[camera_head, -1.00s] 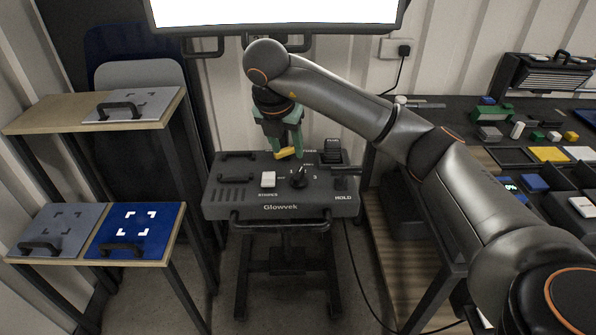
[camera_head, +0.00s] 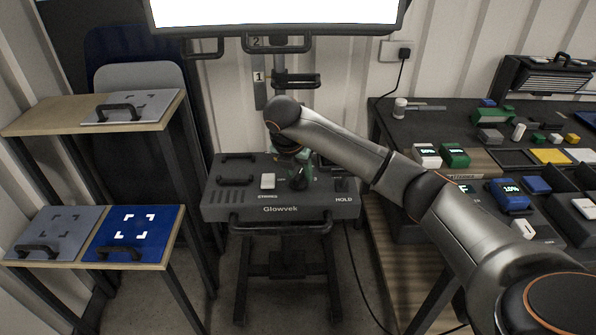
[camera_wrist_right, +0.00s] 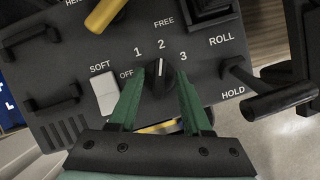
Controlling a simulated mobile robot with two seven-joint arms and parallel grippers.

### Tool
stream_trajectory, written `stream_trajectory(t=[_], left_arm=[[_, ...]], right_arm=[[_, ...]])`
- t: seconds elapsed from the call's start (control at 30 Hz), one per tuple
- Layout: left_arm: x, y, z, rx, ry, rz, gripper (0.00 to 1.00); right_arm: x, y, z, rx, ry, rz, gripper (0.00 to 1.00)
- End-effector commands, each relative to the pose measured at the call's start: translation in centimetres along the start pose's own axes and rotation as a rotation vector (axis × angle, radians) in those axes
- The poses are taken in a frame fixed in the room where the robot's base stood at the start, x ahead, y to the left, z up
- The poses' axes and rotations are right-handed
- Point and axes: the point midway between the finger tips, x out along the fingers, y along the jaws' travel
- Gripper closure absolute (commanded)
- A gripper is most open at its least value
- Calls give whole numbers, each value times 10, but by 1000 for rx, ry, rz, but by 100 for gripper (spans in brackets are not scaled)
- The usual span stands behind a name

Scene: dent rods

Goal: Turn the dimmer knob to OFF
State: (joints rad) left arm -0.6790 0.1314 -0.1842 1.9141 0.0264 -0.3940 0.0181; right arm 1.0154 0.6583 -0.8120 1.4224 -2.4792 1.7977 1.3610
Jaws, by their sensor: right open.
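The dimmer knob (camera_wrist_right: 160,82) is black and stands on the dark grey Glowvek console (camera_head: 225,208). In the right wrist view its white mark points up toward the printed 2; the labels OFF, 1, 2 and 3 fan around it, OFF at the left. My right gripper (camera_wrist_right: 160,92) is open, with one green finger on each side of the knob; I cannot tell whether they touch it. In the head view my right gripper (camera_head: 298,180) is low over the console, and the arm and gripper largely hide the knob. My left gripper is not in view.
A white SOFT switch (camera_wrist_right: 105,93) sits just left of the knob. A yellow handle (camera_wrist_right: 106,14) lies beyond it, and a black HOLD lever (camera_wrist_right: 270,98) stands to the right. A cluttered bench (camera_head: 425,110) is at the right and shelves (camera_head: 40,120) at the left.

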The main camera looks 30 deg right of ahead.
Motion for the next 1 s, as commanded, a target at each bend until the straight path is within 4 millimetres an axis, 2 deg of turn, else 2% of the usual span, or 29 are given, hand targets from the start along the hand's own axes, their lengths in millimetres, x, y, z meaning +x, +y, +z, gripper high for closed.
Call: stream_trajectory(t=[0.2,0.63,1.0], left_arm=[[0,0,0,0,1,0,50],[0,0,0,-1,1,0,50],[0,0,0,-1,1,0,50]], right_arm=[[0,0,0,-1,0,1,51],[0,0,0,-1,1,1,100],[0,0,0,-1,1,0,100]])
